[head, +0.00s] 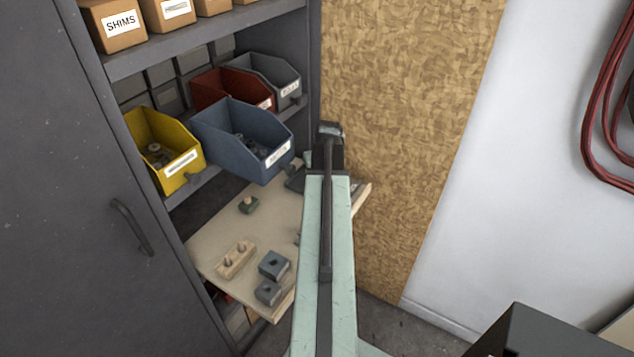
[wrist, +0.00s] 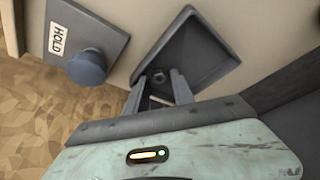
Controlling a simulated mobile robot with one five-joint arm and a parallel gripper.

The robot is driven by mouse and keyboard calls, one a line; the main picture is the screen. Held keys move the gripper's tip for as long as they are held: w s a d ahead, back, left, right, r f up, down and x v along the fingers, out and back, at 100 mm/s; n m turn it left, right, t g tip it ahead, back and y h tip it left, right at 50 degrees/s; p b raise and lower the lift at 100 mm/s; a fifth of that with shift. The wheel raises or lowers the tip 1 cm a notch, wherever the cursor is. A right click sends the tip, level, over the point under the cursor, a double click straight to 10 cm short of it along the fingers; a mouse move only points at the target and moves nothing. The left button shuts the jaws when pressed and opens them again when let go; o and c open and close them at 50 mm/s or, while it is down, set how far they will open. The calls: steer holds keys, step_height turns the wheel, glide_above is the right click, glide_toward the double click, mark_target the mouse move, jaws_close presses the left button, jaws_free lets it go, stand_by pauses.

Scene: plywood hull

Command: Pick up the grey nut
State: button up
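The grey nut (wrist: 158,77) lies in a dark square tray (wrist: 205,45) in the wrist view. It is small, and its lower part is hard to make out between my fingertips. My gripper (wrist: 157,82) is open, with one finger on each side of the nut in the picture. I cannot tell whether either finger touches it. In the head view my arm covers the gripper and the nut; only a dark edge of the tray (head: 295,181) shows left of the arm.
A plate marked HOLD with a blue-grey round piece (wrist: 87,67) lies left of the tray. Yellow (head: 165,160), blue (head: 240,150) and red bins stand above.

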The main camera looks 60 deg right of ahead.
jaws_close()
steer(key=shift+r, duration=0.1)
step_height(320, 180, up, 10)
steer(key=p, duration=1)
